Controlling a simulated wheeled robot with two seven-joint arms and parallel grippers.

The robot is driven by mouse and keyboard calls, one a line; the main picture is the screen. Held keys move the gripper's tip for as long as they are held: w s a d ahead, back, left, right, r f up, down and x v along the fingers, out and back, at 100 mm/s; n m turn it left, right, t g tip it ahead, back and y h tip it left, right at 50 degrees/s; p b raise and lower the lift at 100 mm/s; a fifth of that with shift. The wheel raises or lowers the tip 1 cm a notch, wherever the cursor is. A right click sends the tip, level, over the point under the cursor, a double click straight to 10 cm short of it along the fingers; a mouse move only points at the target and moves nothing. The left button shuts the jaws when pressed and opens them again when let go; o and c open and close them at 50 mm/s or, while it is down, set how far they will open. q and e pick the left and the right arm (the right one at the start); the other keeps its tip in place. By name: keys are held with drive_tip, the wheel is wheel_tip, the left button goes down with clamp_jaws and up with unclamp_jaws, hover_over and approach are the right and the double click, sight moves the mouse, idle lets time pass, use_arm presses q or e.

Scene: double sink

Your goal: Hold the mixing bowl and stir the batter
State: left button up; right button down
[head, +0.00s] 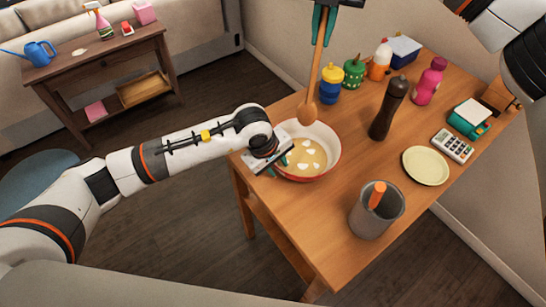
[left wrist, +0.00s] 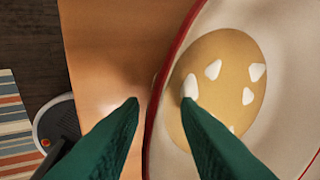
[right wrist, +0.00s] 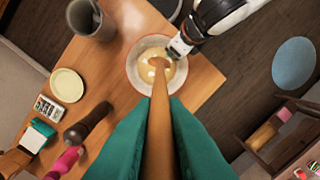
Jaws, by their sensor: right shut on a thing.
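The mixing bowl (head: 333,155), white inside with a red outer edge, stands upright near the table's left edge. Tan batter (head: 306,160) with several white lumps lies in it. My left gripper (head: 279,162) is at the bowl's left rim. In the left wrist view its green fingers (left wrist: 161,102) are apart, one outside the rim and one over the inside. My right gripper (head: 321,35) is shut on the handle of a wooden spoon (head: 312,85). The spoon hangs head down above the bowl's far side, its head seemingly clear of the batter. The right wrist view shows the spoon (right wrist: 158,130) pointing toward the bowl (right wrist: 135,72).
On the wooden table (head: 300,225) stand a dark pepper mill (head: 388,108), a grey canister (head: 375,215) with an orange handle, a pale plate (head: 426,166), a calculator (head: 452,145) and several bottles behind. A side table (head: 110,60) stands at the back left.

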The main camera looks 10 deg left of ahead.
sight(318, 48)
use_arm(q)
drive_tip(key=shift+f, duration=0.15)
drive_tip(key=shift+c, duration=0.6)
drive_tip(key=c, duration=0.5)
clamp_jaws()
use_arm(e)
drive_tip(key=shift+s+a+f+t+h, duration=0.1)
drive_tip(key=shift+s+f+t, duration=0.2)
drive_tip(key=shift+f, duration=0.35)
drive_tip(key=shift+s+f+t+h, duration=0.15)
drive_tip(key=shift+f+t, duration=0.2)
drive_tip(key=shift+f, duration=0.35)
drive_tip(key=shift+s+a+f+t+h, duration=0.1)
drive_tip(key=shift+s+f+t, duration=0.2)
drive_tip(key=shift+f, duration=0.35)
wheel_tip(318, 48, down, 12)
drive_tip(key=shift+f, duration=0.25)
